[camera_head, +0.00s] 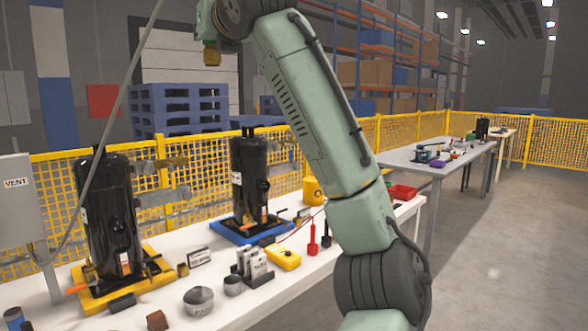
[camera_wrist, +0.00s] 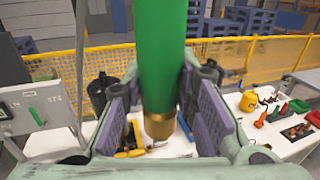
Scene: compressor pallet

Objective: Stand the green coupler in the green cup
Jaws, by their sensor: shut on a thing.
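The green coupler (camera_wrist: 161,50) is a thick green cylinder with a brass end (camera_wrist: 160,125). It stands large in the middle of the wrist view, between the purple pads of my gripper (camera_wrist: 163,105), which is shut on it. In the head view the coupler's brass end (camera_head: 211,56) shows at the top, high above the table. I cannot make out a green cup in either view.
The white table (camera_head: 200,266) carries two black compressors (camera_head: 107,215) (camera_head: 249,178), grey round containers (camera_head: 199,300), a yellow meter (camera_head: 284,258) and a red bin (camera_head: 403,192). A yellow mesh fence (camera_head: 215,165) runs behind. A grey VENT box (camera_head: 18,198) stands left.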

